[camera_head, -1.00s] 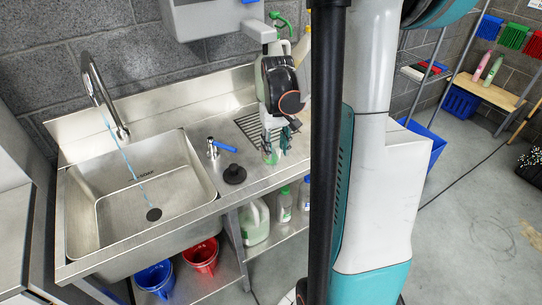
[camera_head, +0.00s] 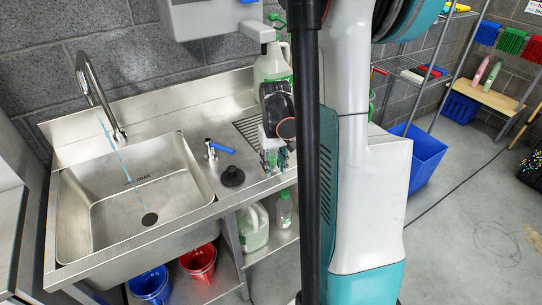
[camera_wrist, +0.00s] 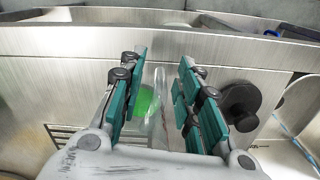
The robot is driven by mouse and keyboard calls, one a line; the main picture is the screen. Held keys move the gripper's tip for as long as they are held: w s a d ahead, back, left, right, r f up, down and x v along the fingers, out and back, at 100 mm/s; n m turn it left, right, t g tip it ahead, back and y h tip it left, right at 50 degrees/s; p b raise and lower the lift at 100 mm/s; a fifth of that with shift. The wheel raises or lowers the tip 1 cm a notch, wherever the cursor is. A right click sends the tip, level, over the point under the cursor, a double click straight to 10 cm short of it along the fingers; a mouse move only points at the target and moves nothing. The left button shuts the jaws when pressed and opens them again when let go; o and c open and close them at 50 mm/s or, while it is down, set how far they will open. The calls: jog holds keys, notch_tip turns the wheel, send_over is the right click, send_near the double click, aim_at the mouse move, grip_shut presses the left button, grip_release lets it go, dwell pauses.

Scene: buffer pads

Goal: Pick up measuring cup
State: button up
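A clear, see-through vessel (camera_wrist: 161,100), which looks like the measuring cup, shows between my fingers in the wrist view. A green patch (camera_wrist: 147,102) shows at its left side, partly behind the left finger. My gripper (camera_wrist: 163,62) is open, with its two teal-padded fingers on either side of the clear vessel. I cannot tell whether either finger touches it. In the head view my gripper (camera_head: 275,160) is low over the steel counter (camera_head: 215,192), right of the black stopper. There the cup is mostly hidden by the fingers.
The sink basin (camera_head: 120,215) with a running tap (camera_head: 100,90) is at left. A black stopper (camera_head: 232,176) and a blue-handled valve (camera_head: 220,147) stand between basin and gripper. A large bottle (camera_head: 270,66) stands behind my wrist. Buckets and bottles are below.

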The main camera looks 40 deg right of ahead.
grip_shut()
notch_tip(320, 180, up, 20)
jog(key=p, duration=0.7)
dwell(0.5)
